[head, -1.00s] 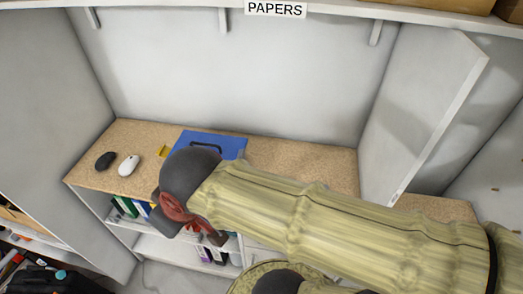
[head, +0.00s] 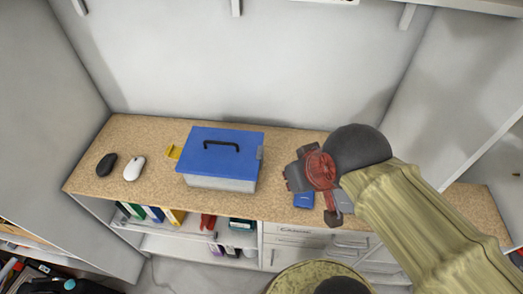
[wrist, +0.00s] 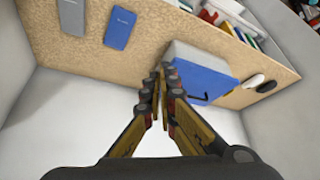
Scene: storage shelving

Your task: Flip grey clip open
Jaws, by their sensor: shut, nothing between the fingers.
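The storage box has a blue lid (head: 225,150) with a black handle and a pale grey body (head: 218,184). It stands on the wooden counter in the head view, and its blue lid (wrist: 203,80) also shows in the wrist view. The grey clip (head: 260,153) is a small piece on the box's right side in the head view; in the wrist view my fingers hide that area. A yellow clip (head: 174,152) sticks out from the opposite side. My gripper (wrist: 161,73) is shut and empty; in the head view it is right of the box, apart from it.
A blue phone (head: 304,200) lies beneath my gripper; a grey phone (wrist: 71,16) lies beside it. A black mouse (head: 106,164) and a white mouse (head: 133,168) lie left of the box. White walls enclose the counter (head: 150,128); shelves and drawers (head: 300,238) are below.

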